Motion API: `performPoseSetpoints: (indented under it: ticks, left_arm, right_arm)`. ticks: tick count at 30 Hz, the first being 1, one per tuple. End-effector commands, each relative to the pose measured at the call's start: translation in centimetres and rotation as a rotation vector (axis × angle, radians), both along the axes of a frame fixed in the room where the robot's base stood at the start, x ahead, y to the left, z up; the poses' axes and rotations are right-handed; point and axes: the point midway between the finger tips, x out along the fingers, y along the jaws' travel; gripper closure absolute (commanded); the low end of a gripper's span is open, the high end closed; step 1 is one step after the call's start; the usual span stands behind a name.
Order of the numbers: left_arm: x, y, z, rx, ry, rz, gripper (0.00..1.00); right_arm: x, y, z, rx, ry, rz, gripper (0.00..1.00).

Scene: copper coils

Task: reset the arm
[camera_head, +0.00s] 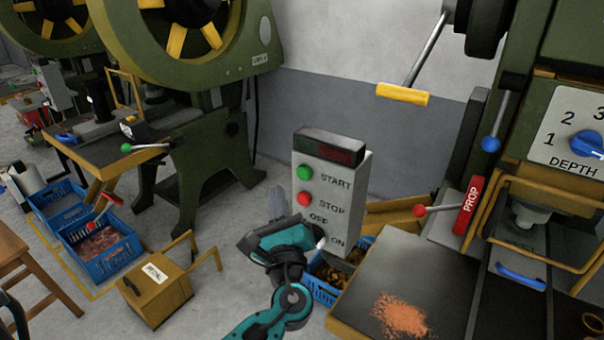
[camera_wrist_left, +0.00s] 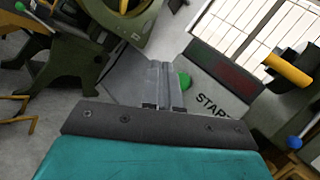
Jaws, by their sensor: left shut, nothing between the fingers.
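My left gripper (camera_head: 277,203) is raised in front of the control box (camera_head: 341,169), at the left edge of its front face. Its fingers are shut with nothing between them, and in the left wrist view the closed fingers (camera_wrist_left: 161,84) point towards the box's green button (camera_wrist_left: 185,81). I cannot tell whether they touch the box. In the head view the box shows a green START button (camera_head: 304,173), a red STOP button (camera_head: 304,199) and OFF/ON marks partly behind the gripper. My right gripper is not in view.
A green press with a DEPTH dial (camera_head: 586,145) and a dark table (camera_head: 380,278) with copper granules (camera_head: 401,316) stand at the right. A yellow-handled lever (camera_head: 403,94) hangs above. A yellow box (camera_head: 155,293) and blue crates (camera_head: 100,243) sit on the floor left.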

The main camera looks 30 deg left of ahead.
Motion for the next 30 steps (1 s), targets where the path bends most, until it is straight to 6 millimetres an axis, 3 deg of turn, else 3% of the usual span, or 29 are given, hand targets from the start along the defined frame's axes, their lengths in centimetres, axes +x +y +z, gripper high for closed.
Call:
performPoseSetpoints:
  ticks: [9, 11, 14, 20, 24, 30]
  left_arm:
    - [0.0, 0.0, -0.3, -0.012, 0.003, -0.005, 1.00]
    - [-0.1, 0.0, -1.0, -0.050, 0.011, -0.022, 1.00]
    - [-0.3, -0.1, -4.0, -0.204, 0.038, -0.083, 1.00]
    - [-2.8, -2.1, -13.2, -0.796, 0.084, -0.226, 1.00]
    - [-5.8, -4.6, -18.4, -1.265, 0.066, -0.248, 1.00]
    - [-10.8, -8.5, -22.8, -1.929, -0.049, -0.152, 1.00]
  right_arm:
    - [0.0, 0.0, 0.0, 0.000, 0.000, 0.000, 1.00]
    - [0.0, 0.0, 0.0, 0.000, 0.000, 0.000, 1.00]
    - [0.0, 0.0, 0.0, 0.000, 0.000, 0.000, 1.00]
    - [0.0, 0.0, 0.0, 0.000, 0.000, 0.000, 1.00]
    - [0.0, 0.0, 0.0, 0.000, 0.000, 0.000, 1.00]
    - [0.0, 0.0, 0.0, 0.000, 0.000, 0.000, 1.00]
